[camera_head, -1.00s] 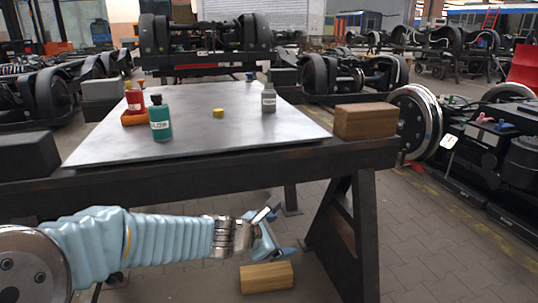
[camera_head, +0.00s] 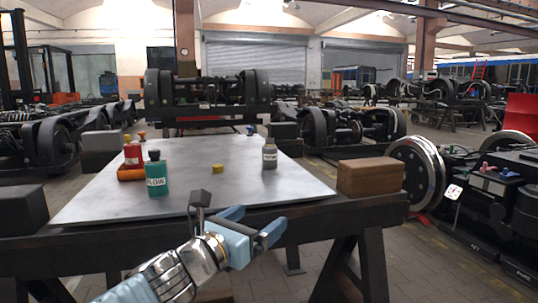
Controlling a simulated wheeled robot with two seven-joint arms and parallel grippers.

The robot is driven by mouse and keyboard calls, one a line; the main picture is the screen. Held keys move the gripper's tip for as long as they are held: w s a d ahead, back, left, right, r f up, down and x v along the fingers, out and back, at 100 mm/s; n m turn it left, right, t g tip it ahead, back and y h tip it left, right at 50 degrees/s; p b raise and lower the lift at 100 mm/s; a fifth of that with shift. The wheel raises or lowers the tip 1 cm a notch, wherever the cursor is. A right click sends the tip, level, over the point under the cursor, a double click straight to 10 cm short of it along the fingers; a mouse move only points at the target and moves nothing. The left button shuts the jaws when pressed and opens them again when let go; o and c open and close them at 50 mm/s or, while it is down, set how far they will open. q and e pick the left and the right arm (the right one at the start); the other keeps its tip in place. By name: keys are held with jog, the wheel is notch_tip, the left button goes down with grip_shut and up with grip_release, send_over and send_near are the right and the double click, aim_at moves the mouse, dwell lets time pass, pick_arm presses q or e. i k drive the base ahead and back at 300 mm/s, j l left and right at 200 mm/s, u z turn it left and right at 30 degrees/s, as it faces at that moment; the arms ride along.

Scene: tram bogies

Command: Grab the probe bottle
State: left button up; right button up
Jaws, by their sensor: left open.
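Three bottles stand upright on the grey metal tabletop (camera_head: 215,200). A teal bottle (camera_head: 156,180) with a dark cap and a white label that seems to read "FLOW" is at the front left. A red bottle (camera_head: 132,155) stands behind it, by an orange block. A grey bottle (camera_head: 269,156) with a pale label is toward the right. I cannot read the labels well enough to tell which is the probe bottle. My left gripper (camera_head: 257,221) is open and empty at the table's front edge, nearer to me than all the bottles. My right gripper is not in view.
A small yellow block (camera_head: 218,169) lies mid-table, and the orange block (camera_head: 130,174) lies at the left. A brown wooden block (camera_head: 372,177) sits at the right front corner and a dark block (camera_head: 22,205) at the left. The front middle of the tabletop is clear.

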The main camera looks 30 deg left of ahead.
aim_at(270, 150)
jog(key=i+j, duration=1.1)
jog(key=j, duration=0.2)
